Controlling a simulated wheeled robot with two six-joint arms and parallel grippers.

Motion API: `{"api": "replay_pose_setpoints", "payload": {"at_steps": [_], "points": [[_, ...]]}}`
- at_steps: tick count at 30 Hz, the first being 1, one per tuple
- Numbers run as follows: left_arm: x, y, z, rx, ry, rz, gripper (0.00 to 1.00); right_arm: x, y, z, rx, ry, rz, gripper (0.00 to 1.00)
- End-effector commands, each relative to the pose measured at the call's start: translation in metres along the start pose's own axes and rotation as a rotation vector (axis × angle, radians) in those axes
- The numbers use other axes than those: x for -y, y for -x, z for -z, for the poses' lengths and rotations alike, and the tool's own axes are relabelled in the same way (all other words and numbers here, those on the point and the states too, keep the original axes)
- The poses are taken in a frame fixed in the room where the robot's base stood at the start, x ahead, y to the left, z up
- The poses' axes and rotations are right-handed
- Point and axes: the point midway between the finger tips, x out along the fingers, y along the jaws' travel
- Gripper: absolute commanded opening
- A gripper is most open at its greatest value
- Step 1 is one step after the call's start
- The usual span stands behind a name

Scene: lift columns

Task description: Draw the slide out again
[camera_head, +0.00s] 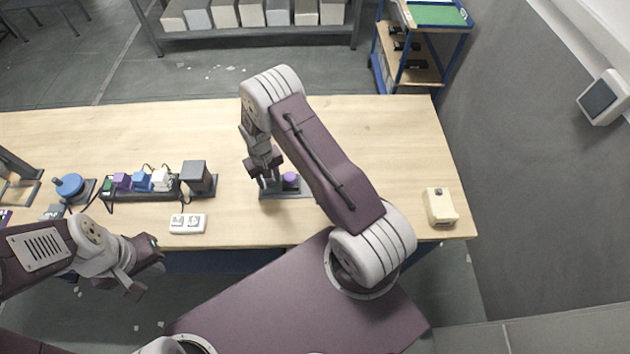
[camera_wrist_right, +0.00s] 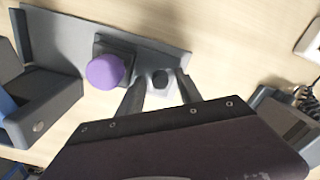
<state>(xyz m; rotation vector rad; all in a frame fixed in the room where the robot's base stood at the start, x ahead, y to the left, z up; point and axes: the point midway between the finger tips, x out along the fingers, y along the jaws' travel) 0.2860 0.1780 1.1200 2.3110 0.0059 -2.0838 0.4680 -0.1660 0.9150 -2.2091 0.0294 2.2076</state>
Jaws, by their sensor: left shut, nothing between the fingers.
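The slide fixture is a grey base plate (camera_head: 288,192) on the wooden table, with a purple knob (camera_head: 290,180) on a dark block. In the right wrist view the plate (camera_wrist_right: 60,45) and purple knob (camera_wrist_right: 105,71) show clearly. Beside the knob sits a pale piece with a dark round top (camera_wrist_right: 160,78), which seems to be the slide's handle. My right gripper (camera_head: 268,180) is low over the plate; in its wrist view the fingers (camera_wrist_right: 160,88) stand apart on either side of the pale piece. Contact cannot be told. My left gripper (camera_head: 143,290) is shut and empty before the table's front edge.
A grey box (camera_head: 197,178), power strip with plugs (camera_head: 140,192) and white switch box (camera_head: 188,223) stand left of the fixture. A beige device (camera_head: 440,207) sits at the right corner. In the wrist view a dark box (camera_wrist_right: 45,110) stands close by. The back of the table is clear.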

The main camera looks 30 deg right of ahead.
Motion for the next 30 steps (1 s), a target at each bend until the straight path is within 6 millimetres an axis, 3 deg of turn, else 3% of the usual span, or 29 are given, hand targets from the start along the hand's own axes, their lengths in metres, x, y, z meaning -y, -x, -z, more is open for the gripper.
{"api": "replay_pose_setpoints", "payload": {"at_steps": [10, 30], "points": [[0.000, 0.005, 0.001, 0.000, 0.000, 0.000, 0.00, 0.000, 0.006, 0.000, 0.000, 0.000, 0.000, 0.42], [-0.001, 0.045, 0.005, 0.000, 0.000, 0.000, 0.00, 0.000, 0.061, 0.000, 0.000, 0.000, 0.000, 0.42]]}}
